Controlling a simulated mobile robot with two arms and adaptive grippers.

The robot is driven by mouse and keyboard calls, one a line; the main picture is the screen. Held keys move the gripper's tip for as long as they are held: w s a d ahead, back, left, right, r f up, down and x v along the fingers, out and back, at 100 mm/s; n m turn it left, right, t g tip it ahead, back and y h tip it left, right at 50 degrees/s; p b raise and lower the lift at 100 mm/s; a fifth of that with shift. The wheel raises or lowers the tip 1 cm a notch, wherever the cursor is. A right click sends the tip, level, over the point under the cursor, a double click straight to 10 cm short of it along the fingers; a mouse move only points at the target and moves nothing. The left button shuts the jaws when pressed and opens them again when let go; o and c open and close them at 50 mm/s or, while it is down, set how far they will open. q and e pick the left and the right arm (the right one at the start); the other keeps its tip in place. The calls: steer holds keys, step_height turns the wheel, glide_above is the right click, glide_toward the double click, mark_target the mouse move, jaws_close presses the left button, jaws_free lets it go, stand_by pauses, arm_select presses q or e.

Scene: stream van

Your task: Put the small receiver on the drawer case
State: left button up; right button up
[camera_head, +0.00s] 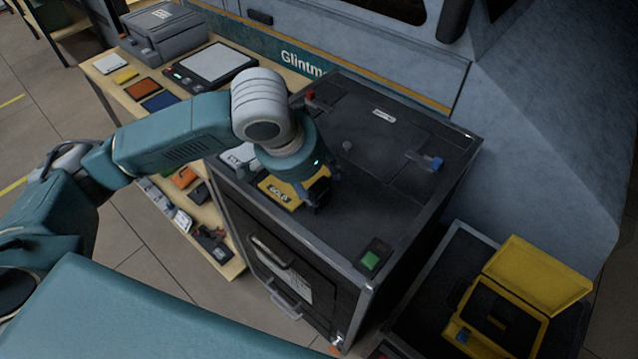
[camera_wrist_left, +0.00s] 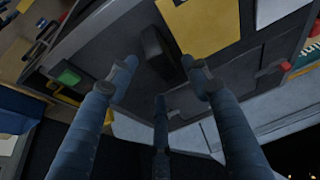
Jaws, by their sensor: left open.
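A small dark block (camera_wrist_left: 157,50), which looks like the small receiver, stands on the black cabinet top, beside a yellow card marked GOLD (camera_head: 279,190). In the head view the block is hard to tell from the dark fingers. My left gripper (camera_head: 314,197) points down over the cabinet top, close to the card. In the left wrist view its fingers (camera_wrist_left: 160,78) are spread and empty, with the block just beyond the tips. A grey case (camera_head: 178,42) on the table at the upper left may be the drawer case. My right gripper is out of view.
The black cabinet (camera_head: 385,165) has front handles, a blue-topped fitting (camera_head: 432,163) and a green-topped box (camera_head: 371,260). The wooden table (camera_head: 100,73) holds a flat white-topped device (camera_head: 213,63) and coloured cards. An open yellow case (camera_head: 535,283) is at the lower right.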

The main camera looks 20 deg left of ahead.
arm_select(q)
steer(key=v, duration=0.9)
steer(key=shift+r, duration=0.25)
steer(key=shift+s, duration=0.15)
